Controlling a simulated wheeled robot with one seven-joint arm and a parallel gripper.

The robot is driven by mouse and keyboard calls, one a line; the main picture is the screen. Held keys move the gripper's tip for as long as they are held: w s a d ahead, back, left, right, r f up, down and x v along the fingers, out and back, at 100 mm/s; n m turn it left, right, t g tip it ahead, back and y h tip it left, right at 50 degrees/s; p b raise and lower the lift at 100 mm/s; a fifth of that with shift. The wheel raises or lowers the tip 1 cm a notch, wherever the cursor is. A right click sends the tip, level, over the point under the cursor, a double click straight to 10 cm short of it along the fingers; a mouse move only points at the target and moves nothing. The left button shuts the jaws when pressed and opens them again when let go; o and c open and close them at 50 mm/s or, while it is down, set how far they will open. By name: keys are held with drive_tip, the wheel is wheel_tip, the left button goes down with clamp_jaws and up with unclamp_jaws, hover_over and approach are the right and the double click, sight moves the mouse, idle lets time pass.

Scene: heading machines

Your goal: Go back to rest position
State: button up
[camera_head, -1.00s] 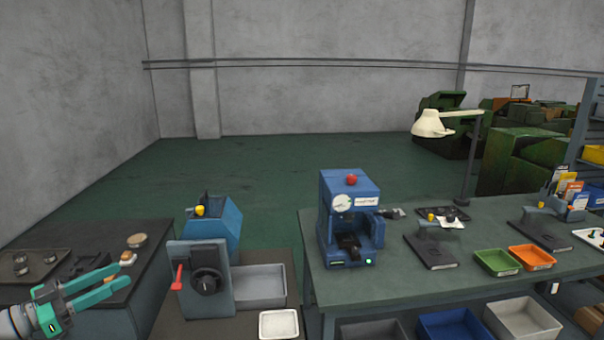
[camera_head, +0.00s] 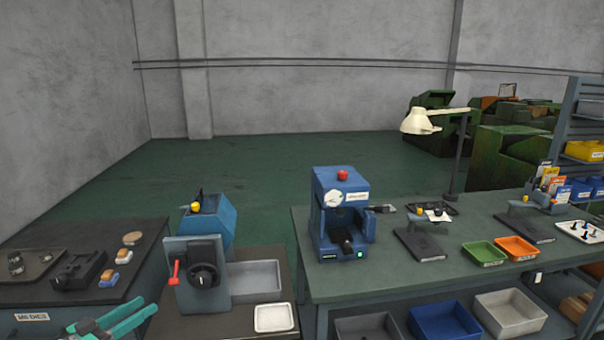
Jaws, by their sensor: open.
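My gripper (camera_head: 140,318) is at the lower left of the head view, with teal fingers spread apart and nothing between them. Its wrist is cut off by the bottom edge of the picture. It appears in front of the left dark bench (camera_head: 75,304), below the items that lie on it.
A blue machine with a red lever (camera_head: 202,262) stands right of my gripper. A blue press (camera_head: 341,215) and colored bins stand on the green bench (camera_head: 385,285). Open floor lies behind.

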drive_tip(key=d+f+n+g+y, duration=0.1)
drive_tip(key=d+f+n, duration=0.1)
drive_tip(key=d+f, duration=0.35)
drive_tip(key=d+f+n+y, duration=0.1)
drive_tip(key=d+f+y, duration=0.1)
drive_tip(key=f, duration=0.7)
drive_tip(key=d+f+n+g+y, duration=0.15)
drive_tip(key=d+f, duration=0.25)
drive_tip(key=f, duration=0.4)
drive_tip(key=s+d+f+n+g+y, duration=0.1)
drive_tip(key=s+d+f+n+y, duration=0.15)
drive_tip(key=s+d+f, duration=1.2)
drive_tip(key=s+d+r+m+y, duration=0.1)
drive_tip(key=s+d+r+y, duration=0.1)
drive_tip(key=s+d, duration=1.1)
drive_tip(key=s+d+r+m+t+h, duration=0.1)
drive_tip(key=s+d+r, duration=0.3)
drive_tip(key=s+r, duration=0.3)
drive_tip(key=s+d+r+m+t, duration=0.2)
drive_tip(key=s+d+r, duration=0.2)
drive_tip(key=s+r, duration=0.4)
wheel_tip(320, 180, up, 4)
drive_tip(key=shift+s+f+h, duration=0.2)
drive_tip(key=shift+s+h, duration=0.1)
drive_tip(key=shift+h, duration=0.1)
drive_tip(key=shift+t, duration=0.25)
